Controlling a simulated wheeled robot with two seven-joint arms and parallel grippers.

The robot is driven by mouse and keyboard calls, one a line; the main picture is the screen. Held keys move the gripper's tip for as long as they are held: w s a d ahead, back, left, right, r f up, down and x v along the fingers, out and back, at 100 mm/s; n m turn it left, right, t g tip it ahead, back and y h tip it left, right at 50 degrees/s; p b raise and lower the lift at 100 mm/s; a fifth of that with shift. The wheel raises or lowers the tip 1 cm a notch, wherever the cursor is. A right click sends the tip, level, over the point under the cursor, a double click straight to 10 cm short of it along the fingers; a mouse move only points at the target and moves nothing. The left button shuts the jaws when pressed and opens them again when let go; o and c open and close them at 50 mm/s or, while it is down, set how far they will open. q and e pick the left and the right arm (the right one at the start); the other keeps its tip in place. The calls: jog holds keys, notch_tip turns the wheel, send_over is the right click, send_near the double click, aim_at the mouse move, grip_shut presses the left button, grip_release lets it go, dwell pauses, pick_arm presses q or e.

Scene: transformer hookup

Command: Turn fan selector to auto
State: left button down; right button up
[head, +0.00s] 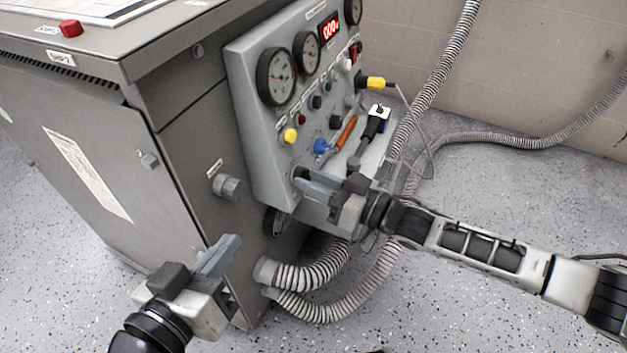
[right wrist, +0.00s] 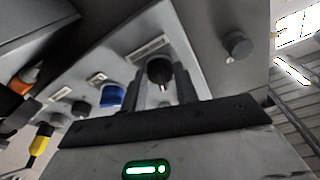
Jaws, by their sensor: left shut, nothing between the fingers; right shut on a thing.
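The fan selector (right wrist: 160,70), a round black knob, is on the lower part of the grey control panel (head: 262,150). Its label plate is too small to read. My right gripper (head: 300,183) is at the panel's lower corner, and its fingers hide most of the knob in the head view. In the right wrist view its two fingers (right wrist: 163,88) are shut on the sides of the knob. My left gripper (head: 230,245) is shut and empty, in front of the cabinet's side and apart from it.
A grey side knob (head: 228,187) sits on the cabinet (head: 185,150). Corrugated hoses (head: 310,275) run below; open floor lies at right.

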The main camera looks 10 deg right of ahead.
pick_arm(q)
jog(key=shift+f, duration=0.2)
pick_arm(e)
jog(key=n+y, duration=0.1)
jog(key=n, duration=0.3)
jog(key=shift+w+d+g, duration=0.1)
jog(key=shift+g, duration=0.3)
pick_arm(q)
jog(key=shift+r, duration=0.15)
pick_arm(e)
jog(key=o, duration=1)
jog(key=shift+c, duration=0.2)
